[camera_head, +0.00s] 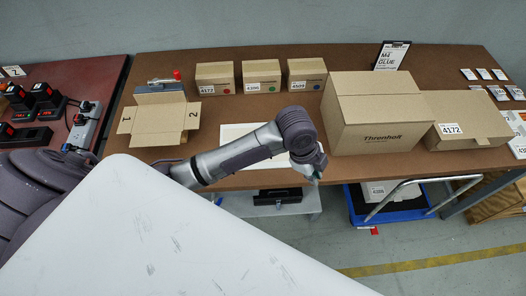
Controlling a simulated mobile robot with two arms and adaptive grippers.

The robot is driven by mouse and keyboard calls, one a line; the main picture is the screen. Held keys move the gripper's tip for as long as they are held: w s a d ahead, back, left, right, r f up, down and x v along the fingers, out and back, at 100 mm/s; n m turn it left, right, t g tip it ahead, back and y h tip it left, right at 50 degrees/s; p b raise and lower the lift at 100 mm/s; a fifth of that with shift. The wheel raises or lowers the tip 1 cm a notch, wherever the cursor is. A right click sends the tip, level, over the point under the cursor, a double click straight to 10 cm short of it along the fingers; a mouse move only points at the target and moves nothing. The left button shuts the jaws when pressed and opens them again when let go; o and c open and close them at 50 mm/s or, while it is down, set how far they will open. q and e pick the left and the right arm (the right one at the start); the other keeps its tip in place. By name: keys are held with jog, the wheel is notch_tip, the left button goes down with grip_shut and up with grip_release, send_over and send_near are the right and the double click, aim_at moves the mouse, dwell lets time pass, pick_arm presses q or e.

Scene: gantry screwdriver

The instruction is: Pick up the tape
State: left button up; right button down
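No roll of tape can be made out clearly. A small grey tool with a red part (177,75), possibly a tape dispenser, sits on the brown table (240,184) behind the open box at the back left. Its lower part is hidden by the box. My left arm reaches in from the left, and my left gripper (315,174) points down near the table's front edge, well to the right of the tool and apart from it. Its fingers are small and partly hidden, so I cannot tell whether they are open. My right gripper is not in view.
An open carton (160,122) stands at left. Three small boxes (262,76) line the back. A large carton (378,120) and a box labelled 4172 (470,125) stand at right. A clipboard (391,56) stands behind them. A white sheet (234,131) lies mid-table.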

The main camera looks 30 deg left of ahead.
pick_arm(q)
jog(key=w+a+r+m+g+y, duration=0.2)
jog(key=w+a+r+m+y, duration=0.1)
jog(key=w+a+r+m, duration=0.6)
jog(key=shift+m, duration=0.6)
jog(key=f, duration=0.2)
jog(key=s+f, duration=0.1)
jog(key=f, duration=0.1)
jog(key=d+f, duration=0.1)
jog(key=f, duration=0.1)
jog(key=shift+s+f, duration=0.15)
jog(key=shift+f, duration=2.95)
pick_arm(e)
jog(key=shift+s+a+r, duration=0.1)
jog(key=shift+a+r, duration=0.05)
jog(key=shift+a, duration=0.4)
pick_arm(q)
grip_shut()
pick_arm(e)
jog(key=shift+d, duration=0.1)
pick_arm(q)
jog(key=shift+r, duration=0.15)
